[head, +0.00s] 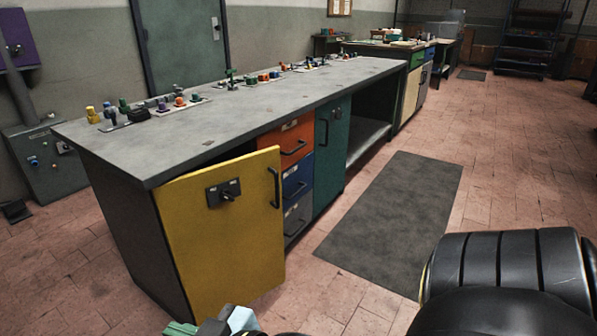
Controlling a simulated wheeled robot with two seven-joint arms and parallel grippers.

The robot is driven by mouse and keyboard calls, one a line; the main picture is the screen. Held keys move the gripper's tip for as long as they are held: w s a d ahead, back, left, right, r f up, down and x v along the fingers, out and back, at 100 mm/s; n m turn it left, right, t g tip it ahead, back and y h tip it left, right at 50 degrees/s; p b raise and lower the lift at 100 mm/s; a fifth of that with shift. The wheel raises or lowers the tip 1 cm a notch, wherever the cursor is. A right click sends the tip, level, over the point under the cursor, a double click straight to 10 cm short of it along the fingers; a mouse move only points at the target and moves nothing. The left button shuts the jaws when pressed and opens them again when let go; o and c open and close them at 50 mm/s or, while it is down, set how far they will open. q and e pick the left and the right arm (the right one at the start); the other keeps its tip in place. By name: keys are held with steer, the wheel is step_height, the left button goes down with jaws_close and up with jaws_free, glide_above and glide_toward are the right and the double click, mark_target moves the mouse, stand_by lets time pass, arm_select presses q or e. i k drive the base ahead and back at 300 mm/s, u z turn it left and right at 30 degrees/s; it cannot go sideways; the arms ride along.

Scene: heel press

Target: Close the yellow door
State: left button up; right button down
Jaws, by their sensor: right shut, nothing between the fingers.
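The yellow door (223,250) is on the near end of the long workbench. It stands ajar, its right edge swung out from the cabinet front, with a dark gap above it. It has a black bar handle (275,187) near its right edge and a black latch plate (224,193) high on its face. My right gripper (215,322) shows only in part at the bottom edge, below and in front of the door. It is shut and empty, and looks apart from the door. My left gripper is not in view.
The grey worktop (230,125) holds several small coloured knobs and fittings. Orange, blue and grey drawers (296,185) and a teal door (331,150) are right of the yellow door. A dark mat (395,215) lies on the open tiled floor to the right.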

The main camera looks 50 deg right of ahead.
mark_target(223, 252)
steer(key=z, duration=0.5)
steer(key=i, duration=0.95)
steer(key=z, duration=0.8)
steer(key=i, duration=0.6)
